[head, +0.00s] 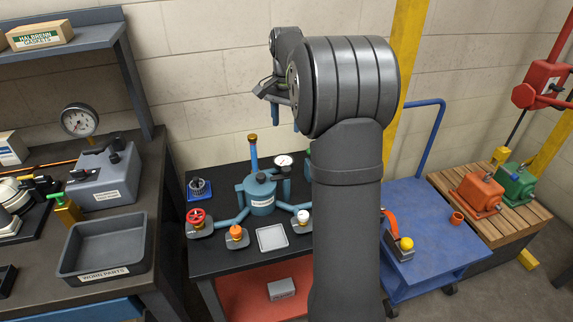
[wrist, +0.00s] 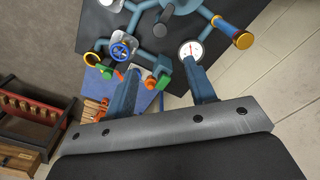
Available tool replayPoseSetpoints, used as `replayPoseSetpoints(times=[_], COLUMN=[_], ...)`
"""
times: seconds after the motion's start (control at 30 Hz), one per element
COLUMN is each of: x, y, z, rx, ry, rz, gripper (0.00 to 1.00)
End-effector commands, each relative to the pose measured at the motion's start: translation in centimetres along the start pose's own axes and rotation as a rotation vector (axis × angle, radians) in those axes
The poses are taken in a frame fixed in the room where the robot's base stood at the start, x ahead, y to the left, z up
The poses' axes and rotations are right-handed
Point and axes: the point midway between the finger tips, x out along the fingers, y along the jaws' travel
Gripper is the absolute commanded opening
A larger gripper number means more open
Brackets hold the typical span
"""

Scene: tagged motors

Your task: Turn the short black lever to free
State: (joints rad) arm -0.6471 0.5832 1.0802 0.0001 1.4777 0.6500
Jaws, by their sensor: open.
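A grey box (head: 103,180) with a label too small to read stands on the left bench. A short black lever or knob (head: 117,143) sits on its top, and another dark knob (head: 79,174) is at its side. I cannot tell which the task means. My gripper (head: 283,110) hangs high above the middle table, apart from everything and well right of the grey box. In the wrist view its two blue fingers (wrist: 162,78) are spread with nothing held between them. The grey box is not recognisable in the wrist view.
The blue pot with pipes (head: 262,195), a red handwheel (head: 196,217) and a gauge (head: 284,161) crowd the middle table. My arm hides part of the blue cart (head: 425,225).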

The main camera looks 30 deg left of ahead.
Motion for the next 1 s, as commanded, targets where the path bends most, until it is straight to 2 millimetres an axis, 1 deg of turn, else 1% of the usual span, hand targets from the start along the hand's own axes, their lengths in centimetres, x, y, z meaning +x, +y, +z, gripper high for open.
replayPoseSetpoints(times=[0.03,0.4,0.6,0.7,0.8,1.0], x=[1.0,9.0,12.9,14.4,15.2,15.9], y=[0.1,0.1,0.1,0.1,0.0,0.0], z=[0.1,0.1,0.1,0.1,0.1,0.0], rx=[-0.001,-0.002,-0.003,-0.003,-0.003,-0.003], ry=[-0.003,-0.004,-0.003,-0.003,-0.001,0.0], rz=[0.003,0.003,0.002,0.002,0.001,0.0], gripper=[0.5,0.5,0.5,0.5,0.5,0.5])
